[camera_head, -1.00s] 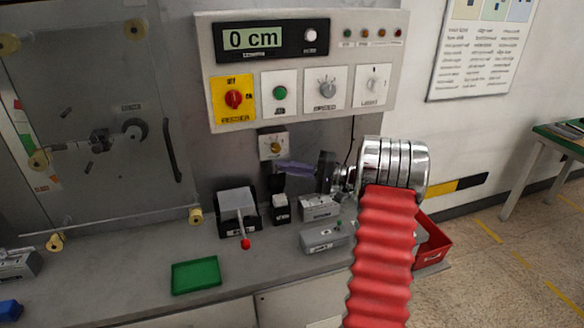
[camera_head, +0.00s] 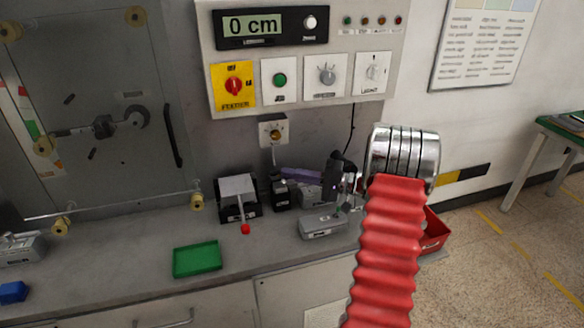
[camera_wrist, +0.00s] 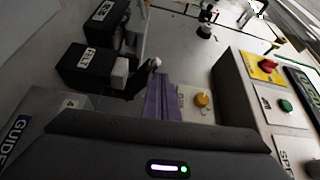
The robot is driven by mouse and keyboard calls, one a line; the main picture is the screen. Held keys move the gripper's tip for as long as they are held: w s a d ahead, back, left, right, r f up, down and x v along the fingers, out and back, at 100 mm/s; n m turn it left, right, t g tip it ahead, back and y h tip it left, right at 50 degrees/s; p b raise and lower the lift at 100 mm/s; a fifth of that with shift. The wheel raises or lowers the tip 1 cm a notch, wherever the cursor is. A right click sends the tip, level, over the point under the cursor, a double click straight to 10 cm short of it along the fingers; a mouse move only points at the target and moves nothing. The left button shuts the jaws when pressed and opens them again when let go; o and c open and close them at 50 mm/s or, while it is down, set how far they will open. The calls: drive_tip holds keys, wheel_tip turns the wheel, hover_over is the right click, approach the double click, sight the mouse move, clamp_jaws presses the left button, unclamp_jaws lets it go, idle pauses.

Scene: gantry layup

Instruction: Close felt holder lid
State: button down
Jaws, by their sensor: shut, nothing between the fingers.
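The felt holder (camera_head: 282,197) is a small black box on the bench, right of the box with the red-knobbed lever. Its label reads FELT in the wrist view (camera_wrist: 83,62), where a white block (camera_wrist: 119,73) shows at its open side. A dark flap, apparently the lid (camera_wrist: 138,82), stands out from the holder beside my fingers; it is partly hidden. My gripper (camera_head: 291,173) is shut and empty, its purple fingers just above and behind the holder. In the wrist view the purple fingers (camera_wrist: 163,100) are close to the flap; I cannot tell whether they touch.
A black box with a lever (camera_head: 237,200) stands left of the holder. Grey boxes (camera_head: 323,226) stand to its right, near my wrist. A green tray (camera_head: 196,259) lies in front. The control panel (camera_head: 300,60) and a yellow knob (camera_wrist: 202,100) are on the wall behind.

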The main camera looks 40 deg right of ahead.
drive_tip(key=shift+s+a+f, duration=0.1)
drive_tip(key=shift+s+f, duration=0.15)
drive_tip(key=shift+f, duration=0.3)
drive_tip(key=shift+s+a+f, duration=0.1)
drive_tip(key=shift+s+f, duration=0.15)
drive_tip(key=shift+f, duration=0.25)
drive_tip(key=v, duration=1.4)
drive_tip(key=shift+f, duration=0.2)
drive_tip(key=shift+a, duration=0.1)
